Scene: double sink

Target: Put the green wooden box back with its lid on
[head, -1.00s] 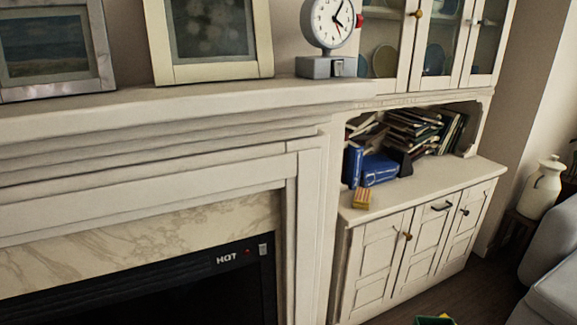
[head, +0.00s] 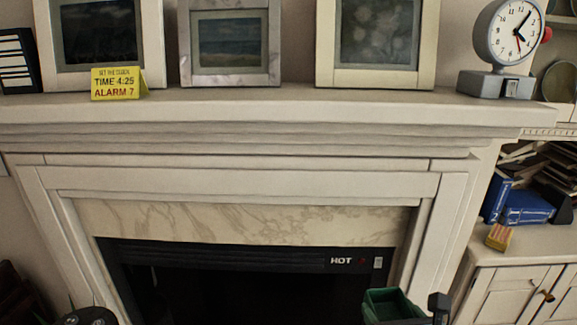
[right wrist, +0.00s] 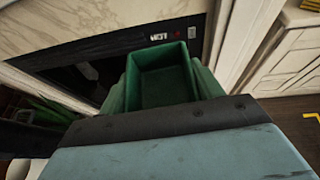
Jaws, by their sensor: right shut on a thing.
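The green wooden box (head: 388,304) is at the bottom right of the head view, in front of the fireplace. Its top is open, no lid is on it, and its inside looks empty. My right gripper (head: 432,310) is shut on the box at its right side; the lower part is cut off by the frame. I cannot make out a lid in either view. My left gripper does not show clearly in any view.
The mantel (head: 300,112) holds picture frames, a clock (head: 505,35) and a yellow note (head: 118,83). The fireplace (head: 250,290) is below. At right a cabinet holds books and a small striped box (head: 498,237). Dark round objects (head: 90,316) sit at bottom left.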

